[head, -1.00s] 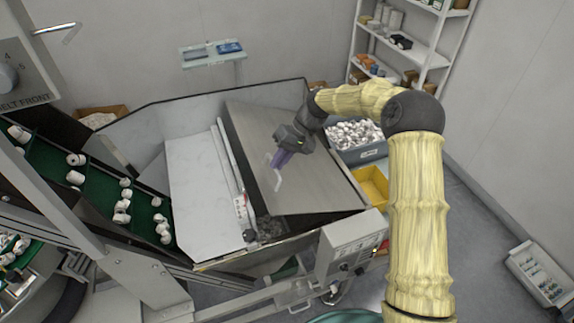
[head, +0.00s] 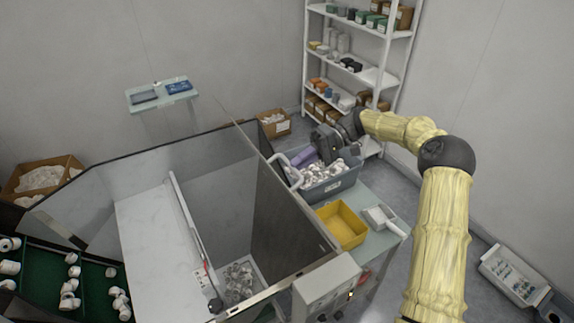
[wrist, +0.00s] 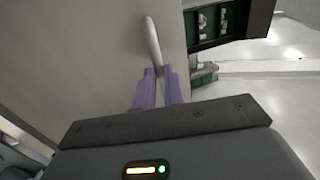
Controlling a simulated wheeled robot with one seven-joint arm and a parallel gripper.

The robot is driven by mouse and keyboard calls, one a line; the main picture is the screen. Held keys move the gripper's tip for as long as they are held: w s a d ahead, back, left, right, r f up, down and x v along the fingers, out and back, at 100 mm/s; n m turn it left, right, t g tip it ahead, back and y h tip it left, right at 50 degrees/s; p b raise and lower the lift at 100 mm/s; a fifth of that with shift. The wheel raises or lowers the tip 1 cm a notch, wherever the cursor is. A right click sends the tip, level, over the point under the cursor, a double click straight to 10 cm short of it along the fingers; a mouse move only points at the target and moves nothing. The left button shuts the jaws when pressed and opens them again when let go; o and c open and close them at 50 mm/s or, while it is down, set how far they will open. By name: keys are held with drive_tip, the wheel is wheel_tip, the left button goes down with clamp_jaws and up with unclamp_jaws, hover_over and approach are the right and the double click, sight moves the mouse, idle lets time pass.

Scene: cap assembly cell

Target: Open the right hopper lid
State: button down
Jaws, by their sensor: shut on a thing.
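The right hopper lid (head: 287,222) stands steeply raised at the right side of the hopper, and the right opening is uncovered. Its pale bar handle (head: 284,172) is on the outer face, at the upper edge in the head view. My gripper (head: 303,158) with purple fingers is at the handle, beyond the lid. In the wrist view my gripper (wrist: 160,72) is shut on the white handle (wrist: 153,42), which runs up from between the fingertips, with the grey lid face (wrist: 90,55) behind. The lid's hinge is not clear.
White caps (head: 240,278) lie at the hopper bottom. A grey bin of caps (head: 330,188), a yellow tray (head: 342,222) and a small white box (head: 379,216) sit on a side table close to my arm. A control box (head: 325,288) stands in front. Shelves (head: 350,85) stand behind.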

drive_tip(key=shift+w+d+f, duration=0.1)
drive_tip(key=shift+w+d, duration=0.35)
drive_tip(key=shift+d, duration=0.3)
